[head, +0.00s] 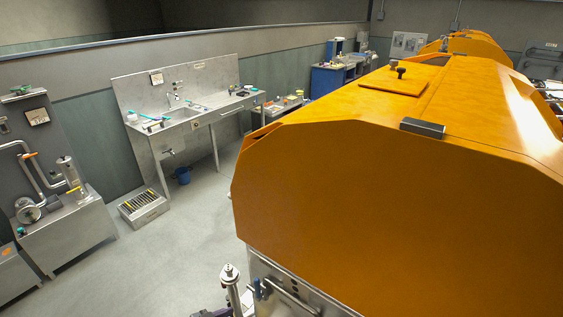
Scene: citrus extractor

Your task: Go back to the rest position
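Neither of my grippers can be made out in the head view, and no arm of mine is clearly seen. The large orange hood of the citrus extractor (390,190) fills the right half of the view and looks closed. It carries a flat raised panel with a small dark knob (401,72) on top and a dark grey block (423,127) at its near edge. Below the hood, a grey metal front with a bar handle (290,298) shows at the bottom edge. A metal post (231,285) stands beside it.
A steel sink bench (215,110) stands along the left wall, with a blue bucket (182,175) and a slatted metal box (143,207) on the floor. Pump equipment (65,225) is at far left. The grey floor (170,265) between is clear. A blue cabinet (326,80) stands farther back.

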